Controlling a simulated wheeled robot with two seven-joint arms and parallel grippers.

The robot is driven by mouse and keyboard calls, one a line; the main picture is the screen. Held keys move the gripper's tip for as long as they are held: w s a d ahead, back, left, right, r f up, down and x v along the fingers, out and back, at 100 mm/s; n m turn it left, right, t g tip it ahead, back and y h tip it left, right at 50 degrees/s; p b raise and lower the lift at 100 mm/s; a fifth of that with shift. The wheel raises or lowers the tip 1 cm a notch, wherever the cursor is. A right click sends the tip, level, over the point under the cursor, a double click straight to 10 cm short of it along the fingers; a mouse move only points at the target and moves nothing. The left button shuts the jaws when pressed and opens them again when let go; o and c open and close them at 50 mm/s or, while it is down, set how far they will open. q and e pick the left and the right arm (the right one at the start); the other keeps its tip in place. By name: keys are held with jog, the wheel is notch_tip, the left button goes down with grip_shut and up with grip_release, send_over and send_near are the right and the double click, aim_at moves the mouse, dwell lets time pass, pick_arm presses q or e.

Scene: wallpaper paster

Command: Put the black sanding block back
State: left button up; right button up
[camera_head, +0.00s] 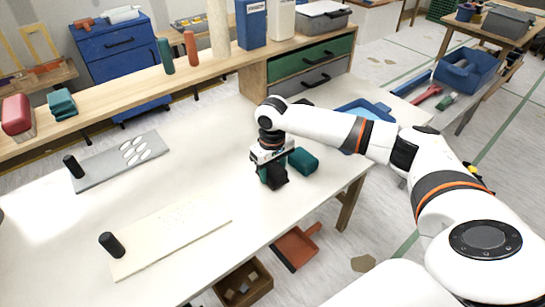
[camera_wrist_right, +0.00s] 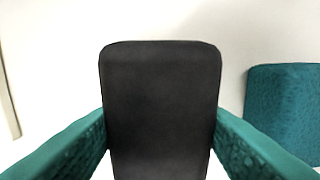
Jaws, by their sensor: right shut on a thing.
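The black sanding block (camera_wrist_right: 160,110) stands between the two teal fingers of my right gripper (camera_wrist_right: 160,140) in the right wrist view. The fingers touch its two sides. In the head view my right gripper (camera_head: 271,172) points down over the white table, with the dark block (camera_head: 279,180) at its fingertips. I cannot tell whether the block touches the tabletop. A teal block (camera_head: 303,161) lies on the table just right of the gripper; it also shows at the right of the right wrist view (camera_wrist_right: 285,110). My left gripper is out of view.
Two boards, a grey one (camera_head: 110,165) and a cream one (camera_head: 170,238), lie on the table, each with a black cylinder at its left end. A wooden shelf (camera_head: 120,92) and a drawer unit (camera_head: 300,68) line the back. A blue tray (camera_head: 360,110) stands behind my arm.

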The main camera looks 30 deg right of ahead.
aim_at(274, 165)
jog(key=shift+f, duration=0.65)
jog(key=shift+f, duration=0.15)
jog(key=o, duration=1)
jog(key=shift+f, duration=0.1)
jog(key=shift+f+b, duration=0.2)
jog(key=shift+b, duration=0.6)
jog(key=shift+r+b, duration=0.3)
jog(key=shift+r, duration=0.05)
jog(key=r, duration=0.8)
jog(key=r+p, duration=0.1)
jog(key=r, duration=0.3)
jog(key=shift+w+d, duration=0.15)
jog(key=shift+d, duration=0.25)
